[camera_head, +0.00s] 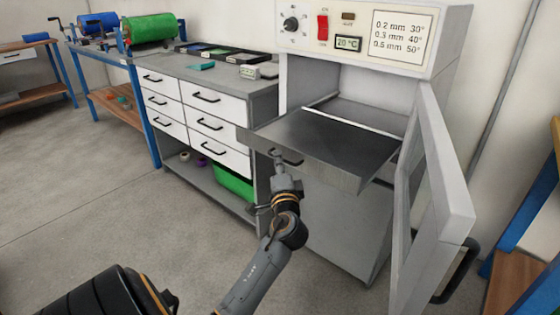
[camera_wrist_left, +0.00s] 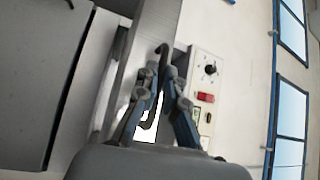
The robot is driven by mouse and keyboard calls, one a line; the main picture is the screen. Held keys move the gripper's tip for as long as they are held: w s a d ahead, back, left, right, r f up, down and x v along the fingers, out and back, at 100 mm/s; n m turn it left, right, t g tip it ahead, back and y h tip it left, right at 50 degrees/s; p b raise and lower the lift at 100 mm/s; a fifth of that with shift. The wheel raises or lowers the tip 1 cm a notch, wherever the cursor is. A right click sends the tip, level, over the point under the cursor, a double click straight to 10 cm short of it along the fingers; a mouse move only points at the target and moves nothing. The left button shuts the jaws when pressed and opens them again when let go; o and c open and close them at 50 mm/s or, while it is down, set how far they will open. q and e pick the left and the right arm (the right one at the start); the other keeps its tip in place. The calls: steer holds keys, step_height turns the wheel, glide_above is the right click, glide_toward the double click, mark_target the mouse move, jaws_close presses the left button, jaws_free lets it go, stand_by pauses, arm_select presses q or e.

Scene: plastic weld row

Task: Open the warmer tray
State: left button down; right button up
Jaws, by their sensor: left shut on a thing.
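The warmer tray (camera_head: 330,140) is a flat dark metal drawer, and it juts forward out of the white warmer cabinet (camera_head: 335,225). Its dark bar handle (camera_head: 291,160) is on the front edge. My left gripper (camera_head: 280,162) is shut on this handle, coming from below and in front. In the left wrist view, the fingers of my left gripper (camera_wrist_left: 161,88) meet at the curved dark handle (camera_wrist_left: 163,50), with the metal tray front beside it. The fingers partly hide the handle. My right gripper is not in view.
The warmer's windowed door (camera_head: 432,175) stands open on the right. The control panel (camera_head: 355,35) above has a red switch and a display. A white drawer bench (camera_head: 205,120) stands at left, with a green bin (camera_head: 232,184) underneath. The floor in front is clear.

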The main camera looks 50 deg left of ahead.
arm_select(q)
steer(key=c, duration=1.4)
jaws_free()
steer(key=shift+c, duration=0.2)
steer(key=shift+d, duration=0.1)
steer(key=v, duration=1.2)
steer(key=shift+f, duration=0.15)
